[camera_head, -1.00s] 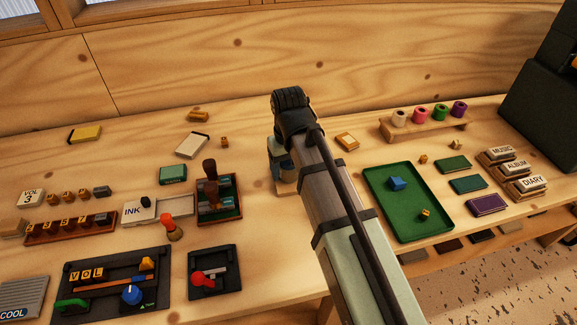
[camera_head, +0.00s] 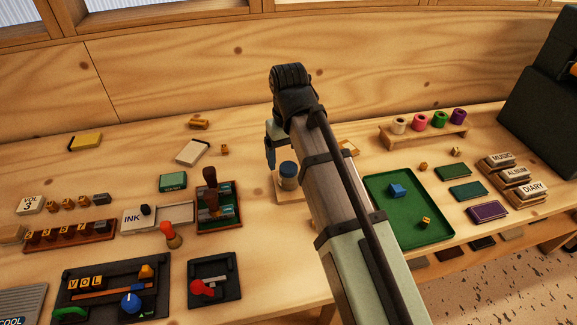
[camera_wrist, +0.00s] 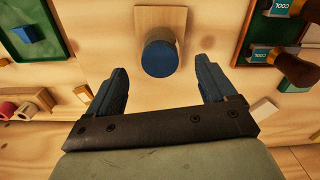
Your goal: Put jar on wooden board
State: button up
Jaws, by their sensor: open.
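The jar (camera_head: 288,175), glassy with a blue lid, stands upright on the small wooden board (camera_head: 291,198), partly behind my arm in the head view. In the wrist view the round blue lid (camera_wrist: 159,57) is seen from above, over the pale board (camera_wrist: 185,18). My gripper (camera_wrist: 161,66) is open and empty, its two blue-grey fingers apart with a gap on either side of the jar's outline. In the head view one finger of my gripper (camera_head: 270,155) shows up and to the left of the jar, apart from it.
A green tray (camera_head: 433,228) with a blue block lies to the right. A stamp rack (camera_head: 219,207) stands to the left, beside an ink pad (camera_head: 140,216). A wooden rack with coloured foil rolls (camera_head: 421,136) is at the back right. Bare table lies in front of the board.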

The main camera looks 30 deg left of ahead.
aim_at(289, 167)
jog(key=shift+r, duration=2.55)
